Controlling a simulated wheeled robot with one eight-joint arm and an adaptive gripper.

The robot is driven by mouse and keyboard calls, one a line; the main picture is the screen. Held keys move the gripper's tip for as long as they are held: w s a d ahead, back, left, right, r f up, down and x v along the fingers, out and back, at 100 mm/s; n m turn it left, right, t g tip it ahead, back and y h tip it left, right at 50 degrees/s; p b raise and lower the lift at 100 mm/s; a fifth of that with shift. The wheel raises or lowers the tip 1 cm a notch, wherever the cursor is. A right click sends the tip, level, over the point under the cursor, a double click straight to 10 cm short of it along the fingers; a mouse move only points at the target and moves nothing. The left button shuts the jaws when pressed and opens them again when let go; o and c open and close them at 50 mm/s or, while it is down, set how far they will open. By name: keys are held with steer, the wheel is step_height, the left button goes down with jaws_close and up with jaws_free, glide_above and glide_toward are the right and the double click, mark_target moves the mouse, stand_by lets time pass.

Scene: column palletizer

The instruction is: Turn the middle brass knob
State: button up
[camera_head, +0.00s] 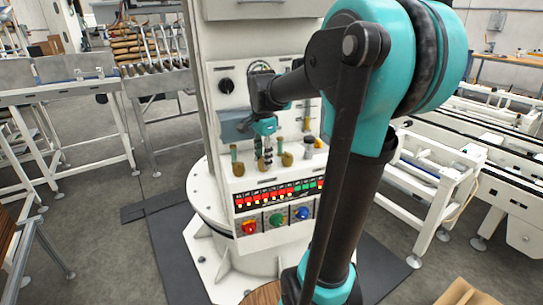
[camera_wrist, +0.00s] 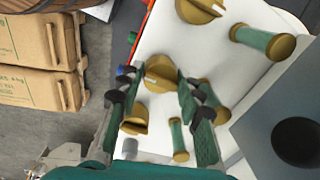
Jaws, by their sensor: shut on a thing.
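The middle brass knob (camera_wrist: 160,72) is round with a raised bar across its face. It sits between my gripper's fingertips (camera_wrist: 156,84) in the wrist view, and the dark pads close in on both its sides. My gripper is shut on it. Another brass knob (camera_wrist: 198,9) stands at the top of the wrist view, and a third (camera_wrist: 135,124) lies below the middle one, beside my left finger. In the head view, the outer knobs (camera_head: 238,169) (camera_head: 287,159) show on the white panel; the middle one is mostly hidden by my gripper (camera_head: 267,155).
Green-handled brass fittings (camera_wrist: 264,41) (camera_wrist: 179,140) stand close to the knobs. Red, green and blue buttons (camera_head: 276,220) are lower on the column's front. A grey box with a dark round hole (camera_wrist: 285,125) is at right in the wrist view. Cardboard boxes (camera_wrist: 30,95) lie left.

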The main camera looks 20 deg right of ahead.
steer(key=o, duration=1.1)
steer(key=shift+s+d, duration=0.15)
steer(key=shift+d, duration=0.1)
steer(key=shift+o, duration=0.2)
steer(key=shift+a+r, duration=0.1)
step_height(320, 180, up, 12)
steer(key=shift+s+d, duration=0.25)
steer(key=shift+s, duration=0.1)
